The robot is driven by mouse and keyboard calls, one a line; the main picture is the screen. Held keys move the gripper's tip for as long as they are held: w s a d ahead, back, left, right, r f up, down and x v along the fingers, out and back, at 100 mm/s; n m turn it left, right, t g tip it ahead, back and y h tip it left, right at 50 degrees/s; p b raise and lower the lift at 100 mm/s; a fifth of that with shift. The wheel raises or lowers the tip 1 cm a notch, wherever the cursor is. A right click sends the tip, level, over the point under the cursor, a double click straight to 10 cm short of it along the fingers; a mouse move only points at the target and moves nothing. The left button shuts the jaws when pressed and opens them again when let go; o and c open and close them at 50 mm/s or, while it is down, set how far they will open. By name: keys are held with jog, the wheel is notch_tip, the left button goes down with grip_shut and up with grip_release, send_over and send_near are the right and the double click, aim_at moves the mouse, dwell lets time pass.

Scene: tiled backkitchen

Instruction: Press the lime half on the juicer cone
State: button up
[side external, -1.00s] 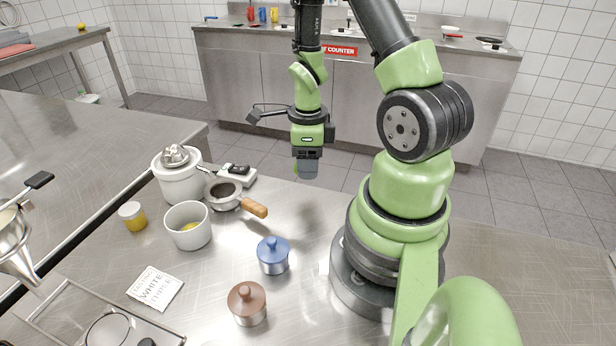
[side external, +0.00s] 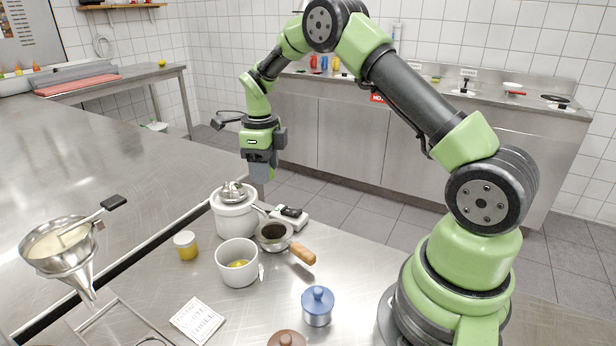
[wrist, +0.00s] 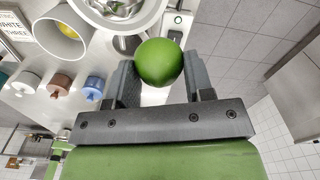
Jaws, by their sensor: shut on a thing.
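The juicer is a white pot (side external: 236,218) with a metal cone top (side external: 232,191), on the steel counter left of centre in the side view. In the wrist view its metal top (wrist: 118,8) shows at the upper edge, partly cut off. My gripper (side external: 262,173) is above and slightly right of the juicer top, pointing down and apart from it. In the wrist view the green lime half (wrist: 159,62) sits between my two fingers, its rounded skin facing the camera. Its cut face is hidden. The lime is hard to make out in the side view.
Around the juicer stand a small sieve (side external: 274,234) with a wooden handle, a scale-like device (side external: 291,216), a white cup (side external: 237,270) and a yellow jar (side external: 186,246). A blue-lidded pot (side external: 317,308) and a printed card (side external: 197,320) are nearer. A funnel (side external: 68,262) is left.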

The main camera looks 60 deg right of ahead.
aim_at(236, 193)
jog(key=w+a, duration=0.1)
jog(key=w+a+r, duration=0.1)
jog(key=w+a, duration=0.2)
jog(key=shift+w+a+r, duration=0.25)
jog(key=shift+w+r, duration=0.05)
jog(key=shift+f, duration=2)
jog(key=shift+f, duration=0.4)
dwell(0.4)
jog(key=shift+r, duration=3.05)
jog(key=shift+a, duration=0.1)
